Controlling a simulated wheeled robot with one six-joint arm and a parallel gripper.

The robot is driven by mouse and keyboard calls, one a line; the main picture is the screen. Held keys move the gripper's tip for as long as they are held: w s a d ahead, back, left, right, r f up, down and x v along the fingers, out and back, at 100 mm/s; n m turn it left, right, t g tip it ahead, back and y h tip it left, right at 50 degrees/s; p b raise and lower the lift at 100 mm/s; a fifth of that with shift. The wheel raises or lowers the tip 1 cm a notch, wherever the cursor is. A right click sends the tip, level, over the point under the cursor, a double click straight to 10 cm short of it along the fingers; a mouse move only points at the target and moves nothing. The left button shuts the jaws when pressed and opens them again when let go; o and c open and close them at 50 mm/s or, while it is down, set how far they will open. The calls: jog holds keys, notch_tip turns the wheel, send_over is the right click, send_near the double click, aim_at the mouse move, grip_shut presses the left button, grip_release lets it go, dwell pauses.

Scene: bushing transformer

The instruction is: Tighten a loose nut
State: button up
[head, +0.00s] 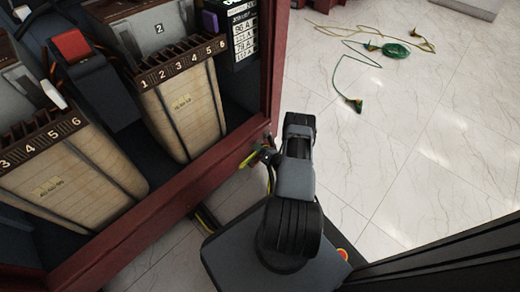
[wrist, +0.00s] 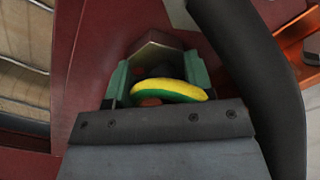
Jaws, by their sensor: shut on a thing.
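My gripper (wrist: 157,74) has two green jaws, and they are closed around a grey-brown angular nut (wrist: 155,50) at the dark red frame. A yellow-green cable (wrist: 170,89) curves across just in front of the nut and hides its lower part. In the head view my gripper (head: 266,155) is at the lower right corner of the cabinet frame, low and close to the red metal. The yellow-green cable also shows there (head: 249,159). The nut itself is too small to make out in the head view.
The dark red cabinet frame (head: 170,222) stands at left, with wooden-sided transformer blocks (head: 185,110) inside. The pale tiled floor (head: 430,150) at right is mostly open. A green cable with clamps (head: 395,50) lies on it toward the back.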

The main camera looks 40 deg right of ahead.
jog(key=m+b, duration=0.1)
jog(key=m, duration=0.3)
jog(key=shift+a+r, duration=0.1)
jog(key=shift+s+r+m+b, duration=0.15)
jog(key=shift+m+b, duration=0.35)
jog(key=shift+m, duration=1.6)
jog(key=shift+r, duration=0.1)
jog(key=shift+m, duration=0.3)
jog(key=o, duration=0.6)
jog(key=shift+o, duration=0.2)
